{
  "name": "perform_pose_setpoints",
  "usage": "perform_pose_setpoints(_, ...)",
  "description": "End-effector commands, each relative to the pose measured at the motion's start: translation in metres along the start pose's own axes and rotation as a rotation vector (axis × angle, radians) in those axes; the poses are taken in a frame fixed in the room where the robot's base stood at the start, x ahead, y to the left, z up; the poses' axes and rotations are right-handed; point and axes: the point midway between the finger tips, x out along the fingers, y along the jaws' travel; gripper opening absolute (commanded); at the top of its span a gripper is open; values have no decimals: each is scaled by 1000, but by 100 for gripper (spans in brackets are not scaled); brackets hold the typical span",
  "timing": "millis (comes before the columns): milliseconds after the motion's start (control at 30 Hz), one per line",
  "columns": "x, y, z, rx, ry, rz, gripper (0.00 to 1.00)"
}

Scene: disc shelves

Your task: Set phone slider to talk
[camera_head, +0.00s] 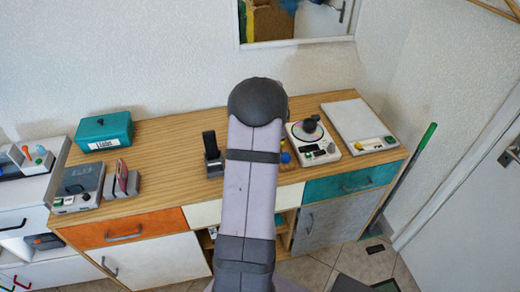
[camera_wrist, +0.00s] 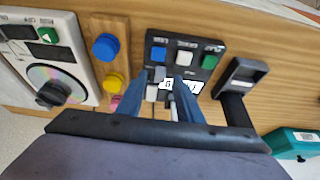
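In the wrist view my gripper (camera_wrist: 160,82) points at a black panel (camera_wrist: 203,62) with blue, white and green buttons in a row. My two blue-grey fingers are apart, with a gap between them. Small grey and white parts and a white label (camera_wrist: 182,86) of the panel show around the fingertips; whether a finger touches them I cannot tell. A dark upright phone-like piece in a stand (camera_wrist: 240,78) is to the right of the panel; it also shows in the head view (camera_head: 211,146). I cannot make out which part is the phone slider. In the head view my arm hides the gripper and panel.
A wooden board with blue, yellow and pink knobs (camera_wrist: 106,47) and a disc player (camera_wrist: 60,75) lie left of the panel in the wrist view. A teal box (camera_head: 103,131) stands at the counter's back left. Bare counter (camera_head: 165,160) lies left of the phone stand.

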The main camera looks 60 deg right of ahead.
Motion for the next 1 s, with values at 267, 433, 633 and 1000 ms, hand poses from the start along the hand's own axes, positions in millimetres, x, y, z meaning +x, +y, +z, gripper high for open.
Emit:
perform_pose_setpoints(267,16,0,0,0,1,0,33)
perform_pose_setpoints(433,17,0,0,0,2,1,33)
perform_pose_setpoints(633,17,0,0,0,1,1,16)
perform_pose_setpoints(1000,17,-18,0,-4,-1,-1,0)
